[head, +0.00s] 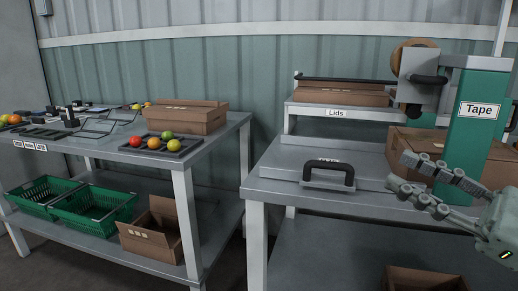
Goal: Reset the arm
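My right gripper (398,169) is at the right edge of the head view, in front of the green tape machine and above the right table. Its two fingers point left and are apart, with nothing between them. A closed cardboard box (410,143) stands behind the fingers and is partly hidden by them and by the machine. My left gripper is not in view.
The green tape machine (469,139) stands at the right. Lids lie on a shelf (300,109) behind.

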